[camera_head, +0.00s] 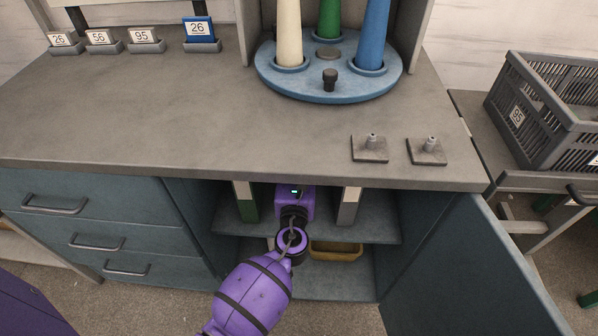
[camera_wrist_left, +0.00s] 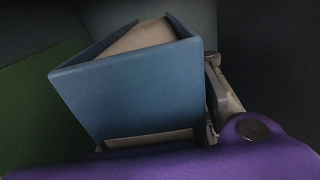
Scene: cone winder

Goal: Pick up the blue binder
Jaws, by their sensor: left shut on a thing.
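The blue binder (camera_wrist_left: 130,88) fills the middle of the left wrist view, with pale pages at its top and a light label low on its spine. My left gripper (camera_head: 295,198) reaches into the open cabinet under the counter edge. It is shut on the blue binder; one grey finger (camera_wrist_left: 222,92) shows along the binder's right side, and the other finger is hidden. In the head view the binder is hidden behind my gripper and the counter. My right gripper is in neither view.
A green binder (camera_head: 246,204) stands left of my gripper and a grey binder (camera_head: 348,207) right of it on the shelf. A yellow bin (camera_head: 336,251) sits below. The counter (camera_head: 200,125) overhangs close above; an open door (camera_head: 465,275) stands at the right.

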